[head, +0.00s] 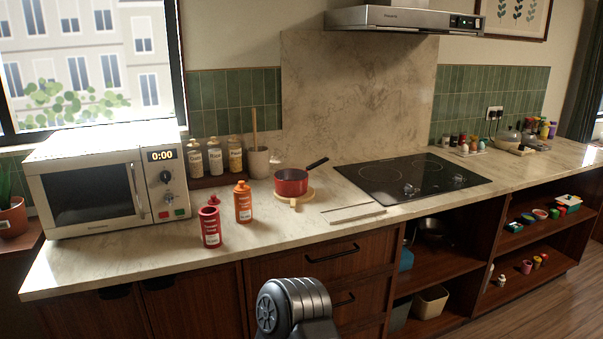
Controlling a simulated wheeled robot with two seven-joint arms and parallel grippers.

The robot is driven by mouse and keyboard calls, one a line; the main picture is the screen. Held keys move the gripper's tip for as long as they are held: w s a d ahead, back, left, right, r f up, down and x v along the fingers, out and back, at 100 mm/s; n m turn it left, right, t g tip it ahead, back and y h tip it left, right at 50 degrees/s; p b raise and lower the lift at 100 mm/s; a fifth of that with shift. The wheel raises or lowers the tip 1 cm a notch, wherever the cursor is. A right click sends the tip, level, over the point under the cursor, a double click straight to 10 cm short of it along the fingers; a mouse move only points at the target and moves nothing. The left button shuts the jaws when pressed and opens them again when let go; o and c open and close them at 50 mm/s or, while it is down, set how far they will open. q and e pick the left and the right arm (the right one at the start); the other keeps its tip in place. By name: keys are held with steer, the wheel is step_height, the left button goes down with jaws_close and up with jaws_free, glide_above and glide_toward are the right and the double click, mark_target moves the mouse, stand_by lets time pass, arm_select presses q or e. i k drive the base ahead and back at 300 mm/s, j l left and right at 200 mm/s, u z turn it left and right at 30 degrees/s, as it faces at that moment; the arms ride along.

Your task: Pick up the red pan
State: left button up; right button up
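The red pan (291,184) stands upright on a light wooden trivet (296,199) on the countertop, left of the black cooktop. Its dark handle (316,163) points up and to the right. The inside of the pan is too small to make out. A grey, rounded part of my own arm shows at the bottom centre, in front of the drawers and well short of the pan. Neither gripper's fingers are in view. Nothing touches the pan except the trivet under it.
A red bottle (211,226) and an orange bottle (243,203) stand left of the pan. A utensil crock (258,163) stands behind it. A flat board (353,212) lies to its right, before the cooktop (411,177). A microwave (108,186) fills the left end.

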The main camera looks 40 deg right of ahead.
mark_target(289, 183)
steer(key=l, duration=0.95)
steer(key=k+l, duration=0.1)
steer(key=l, duration=0.85)
